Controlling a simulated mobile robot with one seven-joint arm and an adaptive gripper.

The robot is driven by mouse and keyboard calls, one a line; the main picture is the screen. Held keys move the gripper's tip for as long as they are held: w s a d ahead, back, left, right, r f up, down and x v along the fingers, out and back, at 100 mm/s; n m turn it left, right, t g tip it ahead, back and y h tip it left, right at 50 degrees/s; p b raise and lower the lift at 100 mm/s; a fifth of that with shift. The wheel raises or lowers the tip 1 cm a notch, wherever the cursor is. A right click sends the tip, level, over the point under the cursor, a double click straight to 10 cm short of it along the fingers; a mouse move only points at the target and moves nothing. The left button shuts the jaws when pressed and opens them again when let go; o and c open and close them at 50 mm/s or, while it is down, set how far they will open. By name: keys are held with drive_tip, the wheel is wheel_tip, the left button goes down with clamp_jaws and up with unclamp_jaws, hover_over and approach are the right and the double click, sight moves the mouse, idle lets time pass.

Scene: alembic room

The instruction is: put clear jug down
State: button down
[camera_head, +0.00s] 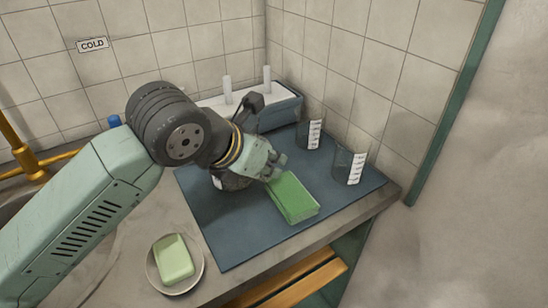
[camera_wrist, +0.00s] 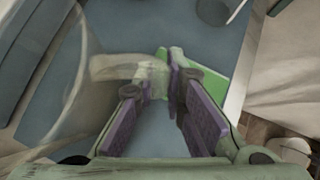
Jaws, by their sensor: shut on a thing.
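The clear jug (camera_wrist: 72,95) fills the left of the wrist view, see-through, with its handle (camera_wrist: 122,66) reaching between my fingers. My gripper (camera_wrist: 160,78) is shut on that handle. In the head view my gripper (camera_head: 274,170) is low over the blue-grey mat (camera_head: 223,232), and the jug (camera_head: 230,181) shows only partly beneath and left of my wrist. Most of it is hidden there, so I cannot tell whether its base touches the mat.
A green block (camera_head: 292,198) lies on the mat close to my fingertips. Two clear graduated beakers (camera_head: 309,134) (camera_head: 349,166) stand to the right by the wall. A blue-grey tub (camera_head: 281,116) is behind. A soap dish (camera_head: 155,284) sits front left. The mat's front is clear.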

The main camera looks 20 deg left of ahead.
drive_tip(key=shift+a+f, duration=0.2)
drive_tip(key=shift+f, duration=0.15)
drive_tip(key=shift+s+d, duration=0.1)
drive_tip(key=shift+f+b, duration=0.2)
drive_tip(key=shift+b, duration=0.15)
drive_tip(key=c, duration=1.7)
unclamp_jaws()
drive_tip(key=shift+o, duration=0.2)
drive_tip(key=shift+r, duration=0.2)
drive_tip(key=shift+s+r+p, duration=0.1)
drive_tip(key=shift+r+p, duration=0.05)
drive_tip(key=shift+p, duration=0.15)
drive_tip(key=b+v, duration=0.1)
drive_tip(key=v, duration=1)
drive_tip(key=shift+s+r+b, duration=0.2)
drive_tip(key=shift+s+b, duration=0.1)
drive_tip(key=shift+b, duration=0.05)
